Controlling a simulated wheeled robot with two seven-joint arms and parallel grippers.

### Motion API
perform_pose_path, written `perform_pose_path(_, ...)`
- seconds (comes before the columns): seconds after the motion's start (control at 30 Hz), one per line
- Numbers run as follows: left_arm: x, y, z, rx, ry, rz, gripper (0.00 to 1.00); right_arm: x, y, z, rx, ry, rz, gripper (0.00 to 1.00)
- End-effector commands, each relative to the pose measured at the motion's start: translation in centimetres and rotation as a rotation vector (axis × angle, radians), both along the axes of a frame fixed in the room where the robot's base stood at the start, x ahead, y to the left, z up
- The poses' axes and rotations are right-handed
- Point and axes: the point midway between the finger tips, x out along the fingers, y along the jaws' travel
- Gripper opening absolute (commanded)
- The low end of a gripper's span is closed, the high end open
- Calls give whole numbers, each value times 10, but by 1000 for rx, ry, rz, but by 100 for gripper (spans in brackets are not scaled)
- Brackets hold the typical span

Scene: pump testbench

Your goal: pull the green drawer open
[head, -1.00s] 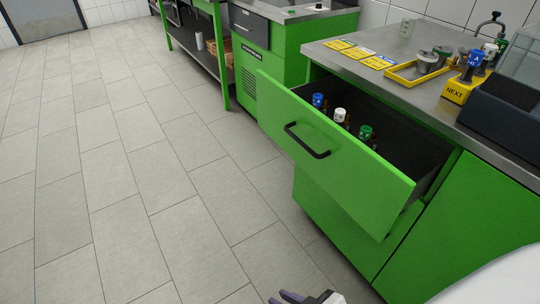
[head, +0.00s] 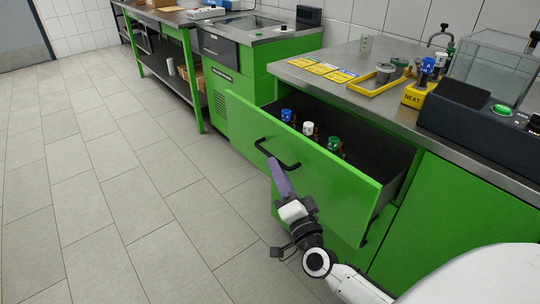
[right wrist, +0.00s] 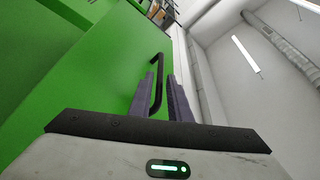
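The green drawer (head: 318,172) stands pulled out from the green cabinet in the head view. Its black bar handle (head: 277,154) is on the front panel. Three bottles with blue (head: 286,115), white (head: 307,128) and green (head: 334,144) caps stand inside. My right gripper (head: 273,163) is at the handle, its purple fingers pointing up at it. In the right wrist view, the handle (right wrist: 157,84) shows between the fingers of the gripper (right wrist: 162,88), which look apart, with a gap to the right finger. Contact is unclear. My left gripper is not in view.
The steel worktop (head: 300,70) above holds a yellow tray (head: 379,83), yellow cards and a yellow block (head: 415,97) with bottles. A dark device (head: 470,125) stands at the right. Another green cabinet (head: 245,95) is behind. The tiled floor (head: 130,190) at the left is clear.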

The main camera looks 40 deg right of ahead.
Motion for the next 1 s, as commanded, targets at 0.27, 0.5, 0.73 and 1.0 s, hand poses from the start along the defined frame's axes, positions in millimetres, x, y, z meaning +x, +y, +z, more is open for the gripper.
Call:
perform_pose_path(0.27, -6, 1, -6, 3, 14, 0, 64, 42, -10, 9, -1, 1, 2, 17)
perform_pose_path(0.5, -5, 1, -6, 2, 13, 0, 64, 52, -13, 11, -1, 3, 2, 17)
perform_pose_path(0.73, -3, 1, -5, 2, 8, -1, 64, 52, -13, 11, -1, 2, 2, 10)
perform_pose_path(1.0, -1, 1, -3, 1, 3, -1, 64, 52, -12, 11, -1, 2, 2, 0)
